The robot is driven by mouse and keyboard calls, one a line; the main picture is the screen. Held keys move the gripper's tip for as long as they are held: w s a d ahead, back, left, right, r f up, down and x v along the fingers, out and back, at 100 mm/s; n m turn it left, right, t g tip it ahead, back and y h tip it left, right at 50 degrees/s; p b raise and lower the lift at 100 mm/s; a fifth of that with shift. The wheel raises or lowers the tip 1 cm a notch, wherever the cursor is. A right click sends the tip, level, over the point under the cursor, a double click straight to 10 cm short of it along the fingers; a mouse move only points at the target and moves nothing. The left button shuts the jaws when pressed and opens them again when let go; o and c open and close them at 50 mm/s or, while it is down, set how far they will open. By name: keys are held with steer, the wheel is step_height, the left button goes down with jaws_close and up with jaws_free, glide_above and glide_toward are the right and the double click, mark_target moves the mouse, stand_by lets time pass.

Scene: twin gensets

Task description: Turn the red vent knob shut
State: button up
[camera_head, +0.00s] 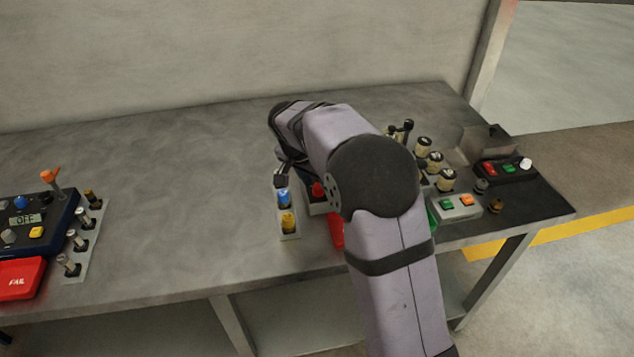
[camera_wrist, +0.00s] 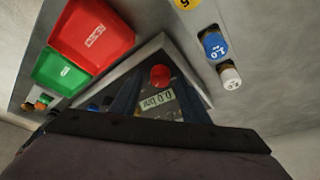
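The red vent knob (camera_wrist: 160,76) is a round red cap on a dark panel with a pale rim (camera_wrist: 162,42) in the wrist view. A small display (camera_wrist: 157,99) sits beside it. My gripper (camera_wrist: 158,84) is open, with one dark finger on each side of the knob in the picture. I cannot tell whether the fingers touch it or how far above it they are. In the head view a red knob (camera_head: 318,189) shows just left of my arm, which hides much of that panel. My gripper is mostly hidden there.
A strip with a blue cap (camera_head: 284,198) and a yellow cap (camera_head: 288,224) stands left of the panel. A red bin (camera_wrist: 92,34) and a green bin (camera_wrist: 62,72) lie beside it. Several capped posts (camera_head: 435,161) stand right of my arm. The table's left middle is clear.

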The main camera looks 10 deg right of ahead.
mark_target(311, 201)
steer(key=shift+r, duration=0.1)
steer(key=b+v, duration=0.1)
steer(key=v, duration=0.6)
steer(key=shift+r, duration=0.1)
stand_by(0.3)
steer(key=s+d+f+n, duration=0.1)
steer(key=s+f, duration=0.1)
steer(key=s, duration=0.2)
steer(key=s+d+f+n+g+y, duration=0.1)
steer(key=s+f+n, duration=0.1)
steer(key=s, duration=0.3)
steer(key=s+f+n+g+p, duration=0.1)
steer(key=s+f+n, duration=0.1)
steer(key=s, duration=0.3)
steer(key=shift+d+y, duration=0.4)
steer(key=s+f+n+g+y+p, duration=0.1)
steer(key=s+f+n, duration=0.3)
steer(key=s, duration=1)
steer(key=shift+s+d+f+y, duration=0.15)
steer(key=shift+s+f+y, duration=0.2)
steer(key=shift+f, duration=0.6)
